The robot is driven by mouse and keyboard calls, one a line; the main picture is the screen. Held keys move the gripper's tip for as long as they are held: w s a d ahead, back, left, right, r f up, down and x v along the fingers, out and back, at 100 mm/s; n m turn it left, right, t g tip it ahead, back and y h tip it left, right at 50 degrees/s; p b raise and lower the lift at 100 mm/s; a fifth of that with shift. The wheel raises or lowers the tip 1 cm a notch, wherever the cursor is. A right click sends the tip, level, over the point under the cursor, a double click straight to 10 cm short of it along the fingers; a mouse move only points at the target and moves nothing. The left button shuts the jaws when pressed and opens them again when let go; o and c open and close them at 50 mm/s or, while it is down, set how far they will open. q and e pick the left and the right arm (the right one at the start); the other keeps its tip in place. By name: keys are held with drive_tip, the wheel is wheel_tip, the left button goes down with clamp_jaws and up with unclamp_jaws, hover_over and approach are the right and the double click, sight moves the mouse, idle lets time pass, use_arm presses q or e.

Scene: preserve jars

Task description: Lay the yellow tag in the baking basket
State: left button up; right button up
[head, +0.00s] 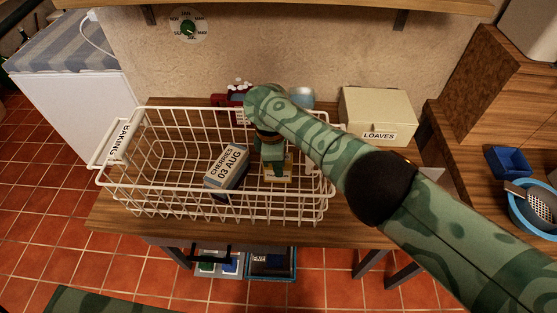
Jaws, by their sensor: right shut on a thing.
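The white wire baking basket (117,185) stands on the wooden table, with a "BAKING" label (122,138) on its left end. My right arm reaches in from the right. My right gripper (275,172) points down inside the right part of the basket. It is shut on a pale yellow tag (284,178), which lies flat or nearly flat at the basket's floor level. I cannot tell whether the tag touches the floor. The gripper's fingers hide part of the tag. My left gripper is out of view.
A box marked "CHERRIES 03 AUG" (227,167) lies in the basket, left of my right gripper. A cream "LOAVES" box (378,113) stands behind right. A red item (219,101) is behind the basket. A blue tray (507,162) and blue bowl (528,220) are far right.

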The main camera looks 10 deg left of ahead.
drive_tip(key=shift+f, duration=0.1)
drive_tip(key=o, duration=1.1)
drive_tip(key=shift+c, duration=0.2)
wheel_tip(320, 180, up, 16)
drive_tip(key=a+p, duration=0.2)
drive_tip(key=p, duration=0.4)
drive_tip(key=shift+s, duration=0.1)
